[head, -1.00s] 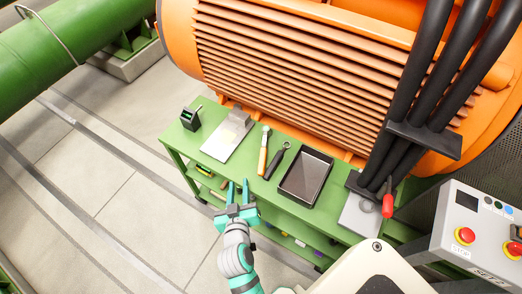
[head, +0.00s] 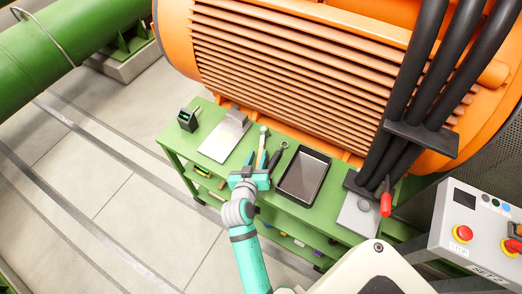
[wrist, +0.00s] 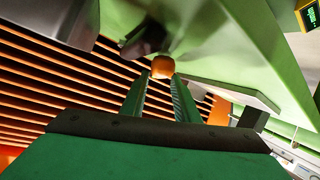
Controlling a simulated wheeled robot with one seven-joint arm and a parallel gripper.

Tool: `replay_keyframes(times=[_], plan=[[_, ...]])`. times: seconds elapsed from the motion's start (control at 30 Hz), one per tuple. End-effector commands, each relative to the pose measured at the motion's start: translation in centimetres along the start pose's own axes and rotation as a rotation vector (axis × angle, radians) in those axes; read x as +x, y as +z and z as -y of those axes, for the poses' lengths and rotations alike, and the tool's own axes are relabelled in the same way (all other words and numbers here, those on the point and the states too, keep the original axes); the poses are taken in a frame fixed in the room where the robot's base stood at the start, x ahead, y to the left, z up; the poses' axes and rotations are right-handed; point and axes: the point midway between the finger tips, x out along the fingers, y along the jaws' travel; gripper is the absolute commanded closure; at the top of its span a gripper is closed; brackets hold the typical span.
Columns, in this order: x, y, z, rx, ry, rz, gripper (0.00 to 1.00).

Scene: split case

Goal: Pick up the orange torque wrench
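The orange torque wrench (head: 263,141) lies on the green bench top, its metal head pointing toward the orange motor. Its lower part is mostly hidden by my gripper in the head view. My gripper (head: 261,160) is over the near part of the wrench, with one finger on each side of it. In the wrist view the rounded orange handle end (wrist: 162,67) shows between the tips of my gripper (wrist: 160,85). The fingers are apart and look open. I cannot tell whether they touch the handle.
A dark-handled wrench (head: 277,157) lies close at the right, then a black tray (head: 304,176). A grey plate (head: 224,139) and a small dark device (head: 188,119) are at the left. The orange motor (head: 290,70) stands behind the bench.

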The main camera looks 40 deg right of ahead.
Motion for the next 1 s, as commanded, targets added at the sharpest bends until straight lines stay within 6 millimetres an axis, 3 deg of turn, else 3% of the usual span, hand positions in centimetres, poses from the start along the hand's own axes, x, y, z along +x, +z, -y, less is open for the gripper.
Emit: replay_keyframes(times=[0.3, 0.63, 0.77, 1.0], plan=[[4.1, 0.4, -0.4, 0.002, 0.002, 0.0, 0.72], [4.9, 0.5, -0.7, 0.004, 0.007, 0.001, 0.72], [4.9, 0.5, -0.5, 0.002, 0.003, 0.0, 1.0], [4.7, 0.3, -0.1, 0.0, -0.002, -0.003, 1.0]])
